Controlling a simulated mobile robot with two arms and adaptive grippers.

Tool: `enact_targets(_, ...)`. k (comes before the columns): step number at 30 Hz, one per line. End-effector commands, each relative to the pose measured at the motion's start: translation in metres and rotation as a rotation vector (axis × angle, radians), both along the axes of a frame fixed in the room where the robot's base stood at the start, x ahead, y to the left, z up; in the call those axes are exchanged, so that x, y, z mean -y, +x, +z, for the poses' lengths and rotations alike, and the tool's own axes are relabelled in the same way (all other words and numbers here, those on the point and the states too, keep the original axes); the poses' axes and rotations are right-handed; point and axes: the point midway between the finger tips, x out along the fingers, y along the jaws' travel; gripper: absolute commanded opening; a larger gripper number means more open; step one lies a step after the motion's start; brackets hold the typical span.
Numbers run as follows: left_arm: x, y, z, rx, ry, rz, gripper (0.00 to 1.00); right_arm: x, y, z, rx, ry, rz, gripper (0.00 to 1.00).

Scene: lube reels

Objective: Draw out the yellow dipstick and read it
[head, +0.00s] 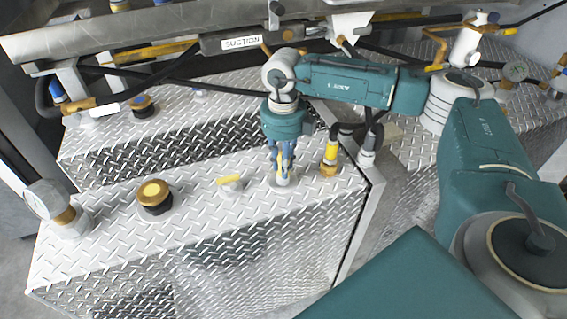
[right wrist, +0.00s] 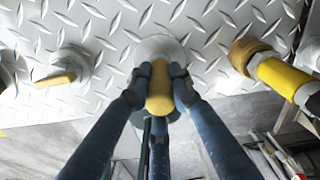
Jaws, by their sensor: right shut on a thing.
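My right gripper (head: 283,170) points down at the tank top in the head view. In the right wrist view its blue fingers (right wrist: 160,82) are shut on the yellow dipstick handle (right wrist: 160,97). A round pale base (right wrist: 161,48) sits right by the handle on the plate; it also shows under the fingertips in the head view (head: 283,182). The dipstick's shaft is hidden, so I cannot tell how far it is drawn out. My left gripper is not in view.
On the tank top (head: 110,215) stand a yellow-handled fitting (head: 230,182), a brass-topped cap (head: 154,195) and a gauge (head: 48,203). A yellow and brass hose fitting (head: 330,158) is close right of the gripper. A rail with a SUCTION sign (head: 241,42) runs behind.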

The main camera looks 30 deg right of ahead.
Motion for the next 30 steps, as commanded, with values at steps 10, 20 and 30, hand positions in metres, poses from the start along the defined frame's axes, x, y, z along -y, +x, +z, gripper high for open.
enact_targets(10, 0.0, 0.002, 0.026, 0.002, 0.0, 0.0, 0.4, 0.0, 0.0, 0.037, 0.002, 0.001, 0.0, 0.0)
enact_targets(20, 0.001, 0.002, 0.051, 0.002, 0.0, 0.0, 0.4, 0.0, 0.0, 0.077, 0.001, 0.001, 0.0, 0.0)
enact_targets(30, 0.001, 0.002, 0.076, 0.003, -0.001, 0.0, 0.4, 0.0, 0.0, 0.118, 0.001, 0.001, 0.0, 0.0)
